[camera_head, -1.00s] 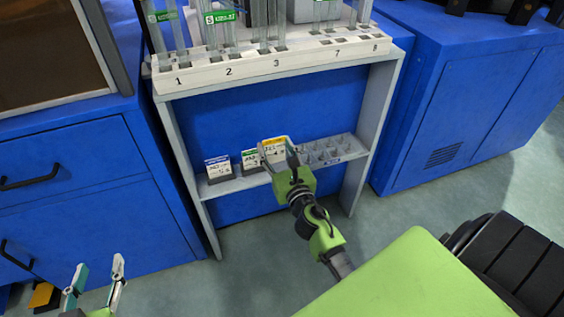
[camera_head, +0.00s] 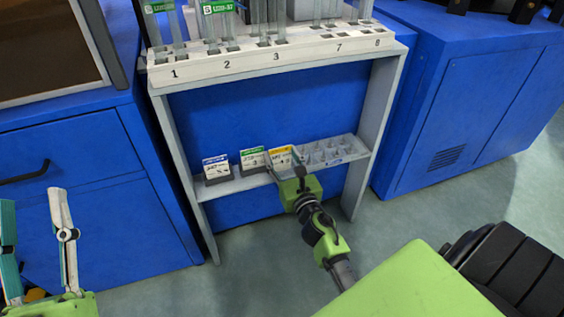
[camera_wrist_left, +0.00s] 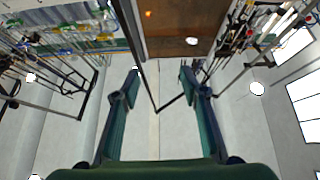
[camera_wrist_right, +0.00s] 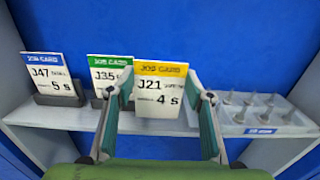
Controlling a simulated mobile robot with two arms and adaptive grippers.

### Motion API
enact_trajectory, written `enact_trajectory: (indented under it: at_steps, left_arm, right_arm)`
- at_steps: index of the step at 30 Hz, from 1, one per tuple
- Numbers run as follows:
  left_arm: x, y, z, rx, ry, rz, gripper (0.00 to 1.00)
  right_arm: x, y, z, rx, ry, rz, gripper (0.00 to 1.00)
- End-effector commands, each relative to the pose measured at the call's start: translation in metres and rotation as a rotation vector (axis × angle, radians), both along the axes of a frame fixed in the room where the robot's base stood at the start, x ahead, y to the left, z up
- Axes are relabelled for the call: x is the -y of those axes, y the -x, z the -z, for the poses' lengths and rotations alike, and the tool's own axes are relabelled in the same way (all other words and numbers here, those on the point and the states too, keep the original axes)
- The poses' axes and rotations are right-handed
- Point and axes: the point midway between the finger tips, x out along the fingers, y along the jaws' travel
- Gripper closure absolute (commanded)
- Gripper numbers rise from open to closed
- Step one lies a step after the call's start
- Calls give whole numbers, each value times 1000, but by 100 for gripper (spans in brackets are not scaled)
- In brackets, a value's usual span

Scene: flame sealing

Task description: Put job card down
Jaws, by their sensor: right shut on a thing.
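The yellow-topped job card (camera_wrist_right: 160,88), marked J21 and 4 s, is upright between the fingers of my right gripper (camera_wrist_right: 160,92), which is shut on it. In the head view the card (camera_head: 281,153) is at the lower shelf, beside the green-topped card (camera_head: 252,158). My right gripper (camera_head: 286,168) reaches it from the front. Whether the card's base rests on the shelf is hidden by the gripper. The blue-topped card (camera_wrist_right: 50,75) and the green-topped card (camera_wrist_right: 108,72) stand in dark holders to the left. My left gripper (camera_head: 35,210) is open and empty at the far left.
The lower shelf (camera_head: 238,185) also holds a clear tray (camera_wrist_right: 262,112) of small nozzle-like parts, close to the right of the held card. Above is a white numbered rack (camera_head: 300,52) with glass tubes. Blue cabinets (camera_head: 75,150) flank the stand.

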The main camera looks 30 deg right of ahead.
Motion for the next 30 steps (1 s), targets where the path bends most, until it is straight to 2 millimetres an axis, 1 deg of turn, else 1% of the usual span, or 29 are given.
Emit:
enact_trajectory:
  at_steps: [3, 6, 14, 26, 27, 29, 30]
  left_arm:
    - [-1, 10, -13, 79, 23, 4, 60]
    - [-2, 14, -18, 106, 31, 6, 60]
    - [-2, 15, -19, 109, 32, 5, 60]
    - [-3, 22, -26, 157, 44, 7, 60]
    - [-3, 23, -28, 164, 47, 7, 60]
    - [-4, 24, -29, 170, 49, 7, 60]
    - [-3, 24, -29, 170, 49, 7, 60]
  right_arm:
    - [0, 0, 5, 1, 0, 0, 67]
    - [0, 0, 6, 0, 1, 0, 67]
    - [0, 0, 5, 0, 0, 0, 67]
    - [0, 0, 8, 0, 0, 0, 67]
    - [0, 0, 8, 0, 0, 0, 50]
    - [0, 0, 8, 0, 0, 0, 36]
    - [0, 0, 8, 0, 0, 0, 36]
